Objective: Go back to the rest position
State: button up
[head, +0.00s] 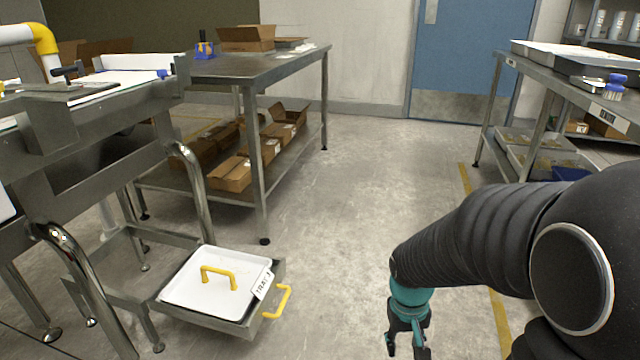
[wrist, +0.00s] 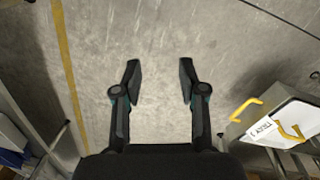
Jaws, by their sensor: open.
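My gripper (head: 406,343) hangs low at the bottom right of the head view, over the bare floor and pointing down. In the wrist view my gripper (wrist: 159,82) has its two fingers spread apart, with only floor between them. It is open and empty. To its left in the head view is a low drawer (head: 245,325) with a yellow handle, pulled out under the belt frame. A white lid (head: 183,287) with a yellow handle and a label lies on the drawer. The lid also shows at the right of the wrist view (wrist: 292,118).
The checkweigher frame (head: 110,100) stands at the left. A steel table (head: 262,70) with several cardboard boxes (head: 232,173) on its lower shelf is behind it. Another steel table (head: 560,85) stands at the right. The floor (head: 350,180) between them is clear up to a blue door (head: 465,60).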

jog(key=s+r+t+p, duration=0.1)
jog(key=s+r+t, duration=0.1)
jog(key=r, duration=0.5)
jog(key=s+a+r+t+p, duration=0.1)
jog(key=s+r, duration=0.4)
jog(key=r, duration=0.2)
jog(key=s+r+t+p, duration=0.2)
jog(key=s+r, duration=0.2)
jog(key=r, duration=0.4)
jog(key=shift+a+m+t+y, duration=0.15)
jog(key=shift+m+t+y, duration=0.15)
jog(key=shift+y, duration=0.1)
